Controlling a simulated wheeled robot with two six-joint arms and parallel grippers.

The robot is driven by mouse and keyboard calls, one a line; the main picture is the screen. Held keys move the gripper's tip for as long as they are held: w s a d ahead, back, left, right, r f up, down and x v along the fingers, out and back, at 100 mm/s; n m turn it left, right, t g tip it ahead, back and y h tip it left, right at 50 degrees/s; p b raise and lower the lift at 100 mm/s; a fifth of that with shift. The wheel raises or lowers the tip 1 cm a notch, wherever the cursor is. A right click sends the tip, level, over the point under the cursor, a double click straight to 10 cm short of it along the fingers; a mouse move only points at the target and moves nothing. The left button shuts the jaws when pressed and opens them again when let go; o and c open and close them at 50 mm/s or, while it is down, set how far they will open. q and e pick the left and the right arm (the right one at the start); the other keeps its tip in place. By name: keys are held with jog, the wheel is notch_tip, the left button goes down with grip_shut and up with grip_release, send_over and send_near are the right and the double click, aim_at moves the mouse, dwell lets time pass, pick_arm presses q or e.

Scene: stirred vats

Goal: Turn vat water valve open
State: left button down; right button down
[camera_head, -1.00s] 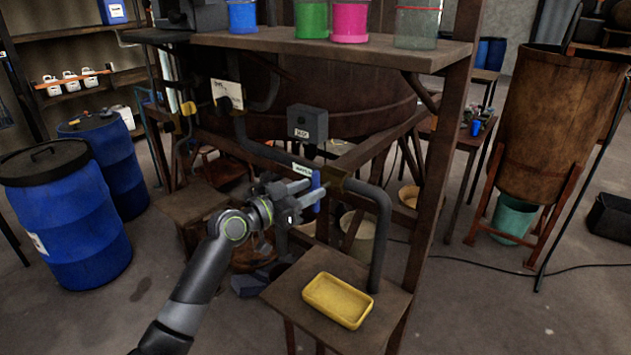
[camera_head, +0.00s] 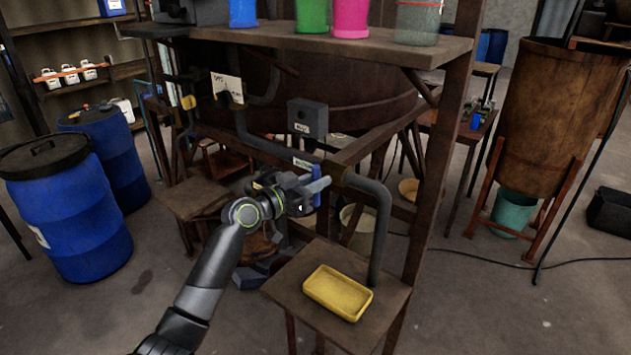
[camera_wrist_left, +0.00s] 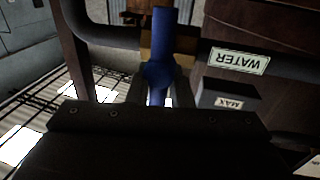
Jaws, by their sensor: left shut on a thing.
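The water valve's blue handle (camera_head: 317,198) is on the dark pipe (camera_head: 383,225) below the vat (camera_head: 345,95). It hangs roughly upright in the head view, partly hidden by my gripper. My left gripper (camera_head: 318,186) reaches it from the left and is shut on it. In the left wrist view the blue handle (camera_wrist_left: 158,78) stands between the two fingers, in front of a brass-coloured valve body (camera_wrist_left: 160,45). A WATER label (camera_wrist_left: 240,61) is on the pipe beside it. My right gripper is not in view.
A yellow tray (camera_head: 338,293) lies on a small table below the valve. A wooden post (camera_head: 437,160) stands right of the pipe. A grey box (camera_head: 307,118) is above it. Blue barrels (camera_head: 70,215) stand at left, with coloured containers on the shelf (camera_head: 350,48) above.

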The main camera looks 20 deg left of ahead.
pick_arm(q)
jog(key=shift+f, duration=0.1)
jog(key=n+b, duration=0.2)
jog(key=n, duration=0.1)
jog(key=shift+a+f+t, duration=0.15)
jog(key=shift+t, duration=0.15)
jog(key=shift+w+a+n+b, duration=0.1)
jog(key=shift+n+b, duration=0.25)
jog(key=shift+n, duration=0.85)
jog(key=n+t, duration=0.1)
jog(key=n, duration=0.2)
jog(key=shift+a, duration=0.15)
jog(key=n, duration=0.3)
jog(key=shift+a+f+t, duration=0.1)
jog(key=shift+f+t, duration=0.05)
jog(key=shift+t, duration=0.15)
jog(key=shift+w+n+t+y+p, duration=0.1)
jog(key=shift+n+t+y+p, duration=0.3)
jog(key=shift+n, duration=0.7)
jog(key=n, duration=0.1)
jog(key=n+p, duration=0.1)
jog(key=n, duration=0.1)
jog(key=n+p, duration=0.1)
jog(key=shift+a+f+n+y, duration=0.1)
jog(key=shift+f+n+y, duration=0.2)
jog(key=shift+y, duration=0.1)
jog(key=shift+f+n+t+y+p, duration=0.15)
jog(key=shift+n+t+y+p, duration=0.2)
jog(key=shift+n, duration=0.55)
